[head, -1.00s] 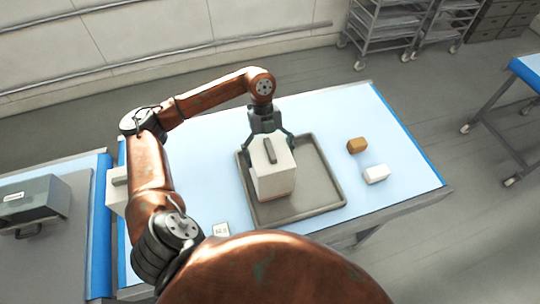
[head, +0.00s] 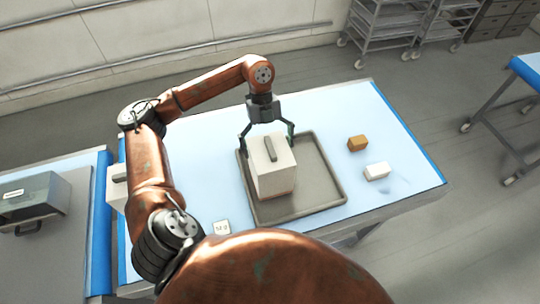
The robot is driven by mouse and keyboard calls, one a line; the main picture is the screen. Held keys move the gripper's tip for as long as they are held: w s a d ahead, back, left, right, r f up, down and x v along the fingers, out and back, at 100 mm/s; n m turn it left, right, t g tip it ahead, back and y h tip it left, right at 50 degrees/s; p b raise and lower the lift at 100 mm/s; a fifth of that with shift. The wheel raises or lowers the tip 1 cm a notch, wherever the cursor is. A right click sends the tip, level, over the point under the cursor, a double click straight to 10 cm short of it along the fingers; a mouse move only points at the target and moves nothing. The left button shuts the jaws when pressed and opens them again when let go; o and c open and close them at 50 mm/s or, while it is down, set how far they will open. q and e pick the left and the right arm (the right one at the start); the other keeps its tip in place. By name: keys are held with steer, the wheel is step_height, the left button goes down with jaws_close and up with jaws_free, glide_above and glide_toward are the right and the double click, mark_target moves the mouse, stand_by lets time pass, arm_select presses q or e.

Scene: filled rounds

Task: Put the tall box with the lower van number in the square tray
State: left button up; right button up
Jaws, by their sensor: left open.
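A tall white box (head: 272,178) with a dark grey strip on its top stands upright in the left part of the square grey tray (head: 320,196). My left gripper (head: 267,142) is open above and behind this box, its fingers spread wide. A second white box (head: 117,190) with a dark strip on top stands at the table's left end, mostly hidden behind my left arm. No van number is readable on either box. My right gripper is not in view.
A small brown block (head: 357,143) and a small white block (head: 377,171) lie right of the tray. A small label card (head: 221,228) lies near the front edge. A grey case (head: 32,197) stands on the left table. The tray's right part is bare.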

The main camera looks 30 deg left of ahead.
arm_select(q)
steer(key=b+v, duration=0.1)
steer(key=v, duration=0.7)
steer(key=shift+b, duration=0.3)
steer(key=shift+w+a+r, duration=0.15)
steer(key=shift+a+r, duration=0.05)
steer(key=shift+r, duration=0.4)
